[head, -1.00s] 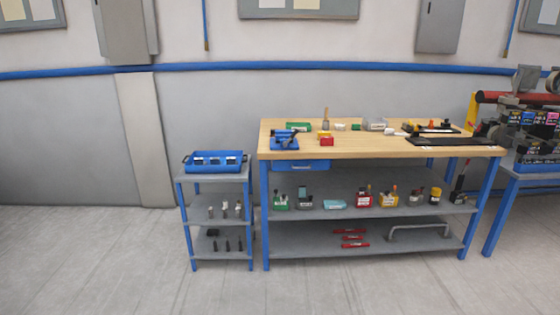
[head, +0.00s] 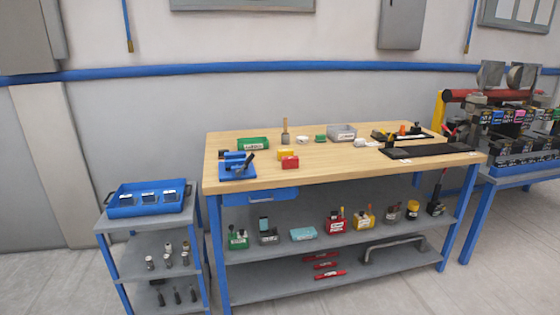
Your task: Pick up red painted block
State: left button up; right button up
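A small red block (head: 290,162) sits on the wooden top of the workbench (head: 340,165), towards its front left part. A yellow block (head: 285,154) stands right behind it; I cannot tell whether the two touch. Neither of my grippers shows in the head view.
A blue vise-like fixture (head: 237,166) is left of the red block, and a green box (head: 252,144) is behind. A black mat (head: 430,151) lies at the right. A shelf cart with a blue tray (head: 146,199) stands left of the bench. Floor in front looks clear.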

aim_at(289, 162)
jog(key=i, duration=0.15)
jog(key=i+l+u, duration=0.4)
jog(key=i, duration=0.4)
jog(key=i+l+u, duration=0.35)
jog(key=i+l, duration=0.4)
jog(key=l, duration=0.15)
